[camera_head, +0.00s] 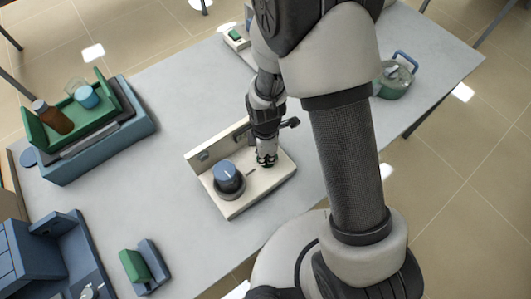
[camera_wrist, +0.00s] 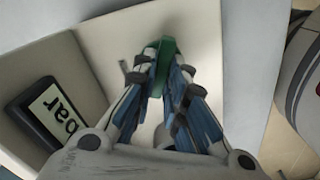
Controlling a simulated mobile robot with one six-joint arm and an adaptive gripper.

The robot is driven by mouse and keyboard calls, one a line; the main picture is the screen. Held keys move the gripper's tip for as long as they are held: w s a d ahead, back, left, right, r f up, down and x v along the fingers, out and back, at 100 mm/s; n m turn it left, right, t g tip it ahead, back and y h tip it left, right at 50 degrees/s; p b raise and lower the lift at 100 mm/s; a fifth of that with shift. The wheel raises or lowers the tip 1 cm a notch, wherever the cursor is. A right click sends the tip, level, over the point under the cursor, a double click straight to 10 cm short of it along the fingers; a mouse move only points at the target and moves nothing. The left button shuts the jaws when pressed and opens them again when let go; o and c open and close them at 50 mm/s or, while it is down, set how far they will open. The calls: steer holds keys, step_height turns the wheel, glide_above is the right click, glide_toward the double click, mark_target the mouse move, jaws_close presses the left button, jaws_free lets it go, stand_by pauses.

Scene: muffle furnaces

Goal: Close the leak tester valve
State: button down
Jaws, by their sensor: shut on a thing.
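The leak tester (camera_head: 238,205) is a cream base with an upright back panel, standing on the grey table. A dark cylinder with a blue top (camera_head: 228,177) stands on its left part. Its display (camera_wrist: 52,113), with lettering like "bar", shows at left in the wrist view. The green valve handle (camera_wrist: 163,62) is between my fingertips in the wrist view. My gripper (camera_head: 266,161) points down over the right part of the base and is shut on this handle; it also shows in the wrist view (camera_wrist: 164,72). The fingers hide the handle in the head view.
A blue box with a green tray (camera_head: 45,137) holding bottles stands at left. A blue device (camera_head: 45,255) and a green and blue block (camera_head: 145,266) are at lower left. A green pot (camera_head: 395,80) stands right of my arm. The table around the tester's left is clear.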

mark_target(266, 158)
steer(key=n, duration=0.5)
steer(key=shift+s, duration=0.1)
steer(key=shift+n, duration=0.3)
stand_by(0.4)
steer(key=c, duration=1.6)
jaws_free()
step_height(266, 158, up, 12)
